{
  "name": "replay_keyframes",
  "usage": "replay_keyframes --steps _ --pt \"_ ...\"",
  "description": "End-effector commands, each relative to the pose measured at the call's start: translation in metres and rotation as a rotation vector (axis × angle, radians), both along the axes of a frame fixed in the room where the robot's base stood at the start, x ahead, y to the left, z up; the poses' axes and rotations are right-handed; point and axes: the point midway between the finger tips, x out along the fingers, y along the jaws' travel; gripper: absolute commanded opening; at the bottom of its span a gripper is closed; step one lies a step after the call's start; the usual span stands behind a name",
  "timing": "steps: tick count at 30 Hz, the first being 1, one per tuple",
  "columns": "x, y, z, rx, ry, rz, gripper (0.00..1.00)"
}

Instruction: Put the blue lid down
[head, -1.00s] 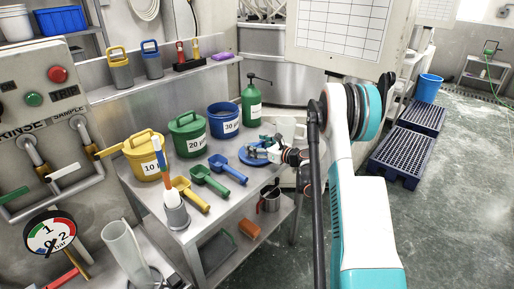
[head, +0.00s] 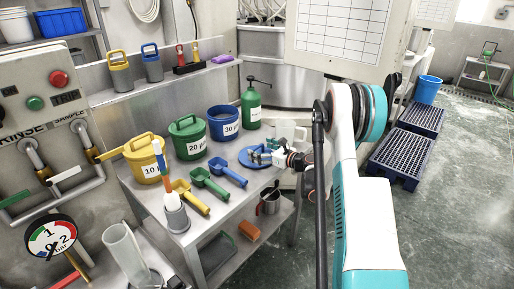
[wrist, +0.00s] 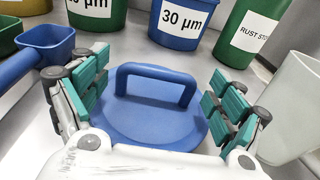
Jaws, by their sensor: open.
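The blue lid (head: 246,158) lies flat on the steel bench, in front of the blue tub (head: 223,122) marked 30 µm, which has no lid on it. In the wrist view the lid (wrist: 150,124) shows its raised handle (wrist: 157,72) between my fingers. My gripper (wrist: 158,92) is open, its teal finger pads apart on either side of the handle and clear of it. In the head view my gripper (head: 270,157) is small, low over the lid's right side.
The green tub (head: 188,140) and yellow tub (head: 146,160) have lids on. Green bottle (head: 251,108), blue scoop (head: 227,170), green scoop (head: 209,184) and yellow scoop (head: 190,198) stand or lie nearby. A pale container (wrist: 290,110) is close right of my gripper.

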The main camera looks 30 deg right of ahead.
Motion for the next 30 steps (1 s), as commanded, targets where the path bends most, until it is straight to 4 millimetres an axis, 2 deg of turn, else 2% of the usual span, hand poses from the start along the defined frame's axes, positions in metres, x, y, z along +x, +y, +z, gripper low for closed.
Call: replay_keyframes --steps 3,9,15,30 --pt "-0.025 -0.010 0.008 0.000 0.000 -0.004 0.89" --pt "-0.061 -0.023 0.013 0.001 -0.001 -0.002 0.89" --pt "-0.084 -0.031 0.015 0.000 0.000 -0.001 0.89" --pt "-0.089 -0.032 0.015 0.000 0.000 0.000 0.89"
